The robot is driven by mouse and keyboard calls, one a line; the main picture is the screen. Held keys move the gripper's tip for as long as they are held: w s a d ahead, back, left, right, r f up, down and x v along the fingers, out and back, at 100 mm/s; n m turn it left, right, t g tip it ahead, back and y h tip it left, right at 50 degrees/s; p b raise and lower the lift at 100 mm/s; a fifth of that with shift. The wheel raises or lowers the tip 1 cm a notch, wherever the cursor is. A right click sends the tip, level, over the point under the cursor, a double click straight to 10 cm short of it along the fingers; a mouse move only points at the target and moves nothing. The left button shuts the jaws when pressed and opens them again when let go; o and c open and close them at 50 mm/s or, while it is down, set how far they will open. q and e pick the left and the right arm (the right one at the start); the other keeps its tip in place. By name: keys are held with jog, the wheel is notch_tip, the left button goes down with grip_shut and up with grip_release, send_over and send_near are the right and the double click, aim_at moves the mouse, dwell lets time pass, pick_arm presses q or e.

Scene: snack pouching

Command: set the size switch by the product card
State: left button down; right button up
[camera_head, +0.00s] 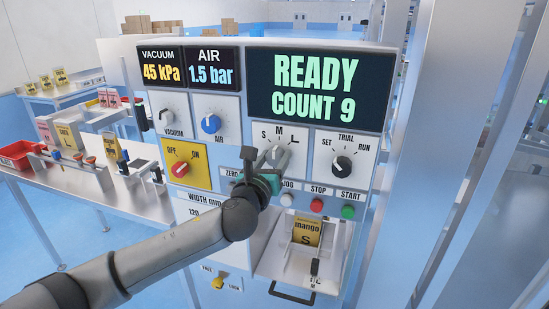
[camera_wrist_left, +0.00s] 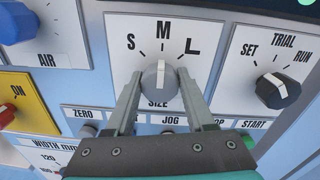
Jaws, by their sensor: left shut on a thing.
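The size switch (camera_head: 277,157) is a grey knob with S, M and L marked above it on the machine's front panel. It also shows in the left wrist view (camera_wrist_left: 158,78), where its white pointer looks upright, towards M. My left gripper (camera_wrist_left: 157,92) is shut on this knob, one finger on each side; in the head view the gripper (camera_head: 262,170) covers its lower part. A yellow card or pouch (camera_head: 307,232) reading "mango" and a large S stands in the bay below. My right gripper is not in view.
The mode knob (camera_head: 341,166) is right of the size switch. The stop button (camera_head: 317,204) and start button (camera_head: 348,211) sit below it. The display (camera_head: 315,88) reads READY, COUNT 9. A side table (camera_head: 118,196) at left holds pouches and a red tray (camera_head: 18,155).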

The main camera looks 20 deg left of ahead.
pick_arm(q)
jog(key=n+p, duration=0.1)
jog(key=n, duration=0.3)
jog(key=shift+n+p, duration=0.75)
jog(key=shift+n, duration=1.75)
jog(key=shift+c, duration=1.3)
grip_release()
jog(key=s+b, duration=0.1)
jog(key=s, duration=1.4)
jog(key=shift+s+a+r, duration=0.15)
jog(key=shift+a, duration=0.05)
